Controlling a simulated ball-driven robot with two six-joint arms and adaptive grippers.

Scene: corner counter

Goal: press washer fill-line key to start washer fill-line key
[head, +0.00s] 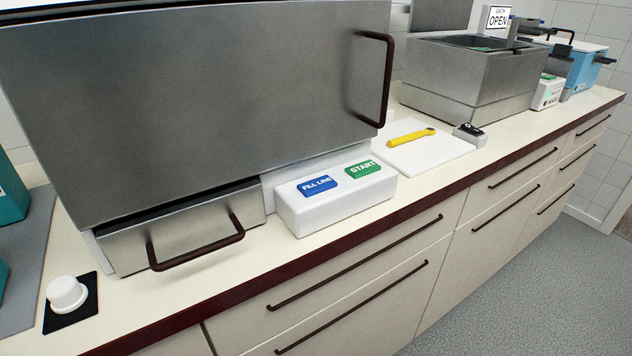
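A white key box (338,207) stands on the counter in front of the large grey washer (190,95). On its sloped top are a blue key marked FILL LINE (317,186) on the left and a green key marked START (362,169) on the right. Both keys show fully and nothing covers them. Neither of my grippers is in the head view.
A drawer with a dark handle (205,250) projects left of the box. A white knob on a black pad (67,294) is at front left. A white board (422,150) with a yellow tool (410,137) lies right, before a metal basin (468,75). Counter front edge is dark red.

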